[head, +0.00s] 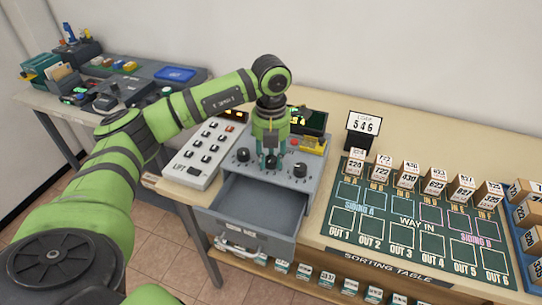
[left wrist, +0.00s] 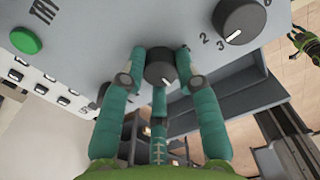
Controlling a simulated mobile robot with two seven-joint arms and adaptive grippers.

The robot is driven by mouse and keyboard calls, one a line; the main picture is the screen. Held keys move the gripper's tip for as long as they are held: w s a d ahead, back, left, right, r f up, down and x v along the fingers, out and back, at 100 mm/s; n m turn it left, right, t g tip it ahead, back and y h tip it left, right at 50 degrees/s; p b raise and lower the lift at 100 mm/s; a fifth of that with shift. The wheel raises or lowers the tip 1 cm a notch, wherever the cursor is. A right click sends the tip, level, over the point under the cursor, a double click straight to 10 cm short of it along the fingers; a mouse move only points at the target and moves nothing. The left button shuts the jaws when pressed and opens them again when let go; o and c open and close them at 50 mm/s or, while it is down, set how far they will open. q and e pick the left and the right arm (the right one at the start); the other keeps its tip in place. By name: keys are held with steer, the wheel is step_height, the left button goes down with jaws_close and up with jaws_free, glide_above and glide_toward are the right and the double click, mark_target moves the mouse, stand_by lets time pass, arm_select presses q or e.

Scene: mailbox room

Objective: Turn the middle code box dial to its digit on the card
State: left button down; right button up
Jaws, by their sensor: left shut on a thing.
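The grey code box (head: 227,164) stands on the table with three black dials on its sloped top. My left gripper (head: 270,165) reaches down over the middle dial (left wrist: 160,68). Its teal fingers are shut on that dial, which shows a white pointer mark toward the lower right in the left wrist view. The digits around it are hidden. The left dial (head: 243,154) and right dial (head: 300,170) stand clear; digits 2 and 3 show beside the right dial in the wrist view (left wrist: 240,18). The code card (head: 365,124) reads 546.
The box's drawer (head: 245,205) is open at the front. A green TRY button (left wrist: 26,40) lies beyond the dials. A white LIFT keypad (head: 205,150) stands left. The green sorting board (head: 420,215) with numbered blocks is on the right. A green-black part (left wrist: 303,40) shows indistinctly.

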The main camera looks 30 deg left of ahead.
mark_target(271, 159)
arm_select(q)
steer(key=c, duration=0.9)
jaws_free()
step_height(271, 159, up, 12)
